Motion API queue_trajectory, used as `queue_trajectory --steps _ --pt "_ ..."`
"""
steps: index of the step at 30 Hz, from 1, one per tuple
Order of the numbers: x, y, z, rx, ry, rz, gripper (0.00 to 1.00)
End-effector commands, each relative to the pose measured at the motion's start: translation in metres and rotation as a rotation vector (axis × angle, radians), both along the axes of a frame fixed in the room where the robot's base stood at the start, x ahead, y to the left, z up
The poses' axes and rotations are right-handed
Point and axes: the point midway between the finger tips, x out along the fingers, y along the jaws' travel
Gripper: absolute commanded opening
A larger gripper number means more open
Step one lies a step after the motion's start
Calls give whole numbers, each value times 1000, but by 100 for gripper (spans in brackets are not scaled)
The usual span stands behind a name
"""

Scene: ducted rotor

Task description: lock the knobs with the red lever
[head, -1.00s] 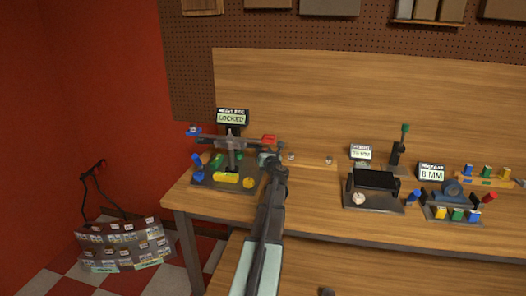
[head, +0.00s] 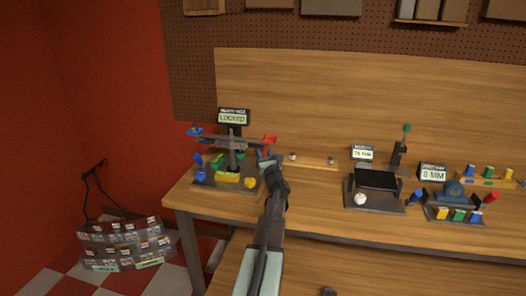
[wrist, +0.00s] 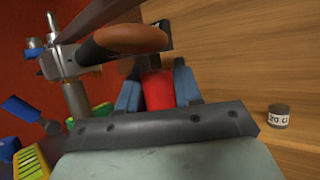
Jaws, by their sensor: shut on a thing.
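At the left end of the bench stands a fixture with a post, a crossbar and coloured parts on a dark base (head: 208,184). Its sign (head: 233,116) reads LOCKED. The red lever (head: 270,140) is at the right end of the crossbar; what looks like its red part shows in the wrist view (wrist: 157,90). My gripper (head: 266,154) is shut on it, with a blue finger on each side in the wrist view. A blue knob (head: 195,132) sits at the crossbar's left end. A blue handle (head: 198,159) and a yellow knob (head: 250,182) are lower down.
A wooden strip with small weights (head: 315,162) lies to the right. Farther right are a dark-screened device (head: 376,180) and another fixture with coloured blocks (head: 453,190). A brown rounded part (wrist: 125,41) passes close above my fingers in the wrist view.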

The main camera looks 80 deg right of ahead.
Motion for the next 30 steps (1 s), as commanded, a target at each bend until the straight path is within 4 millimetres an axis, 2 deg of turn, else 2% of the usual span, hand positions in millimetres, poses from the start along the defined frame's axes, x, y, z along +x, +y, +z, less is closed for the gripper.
queue_trajectory --steps 17,18,24,30 --pt "0 2 0 -26 2 0 0" --pt "0 2 0 -26 2 0 37" --pt "0 2 0 -26 1 0 55" --pt "0 2 0 -27 0 0 55"
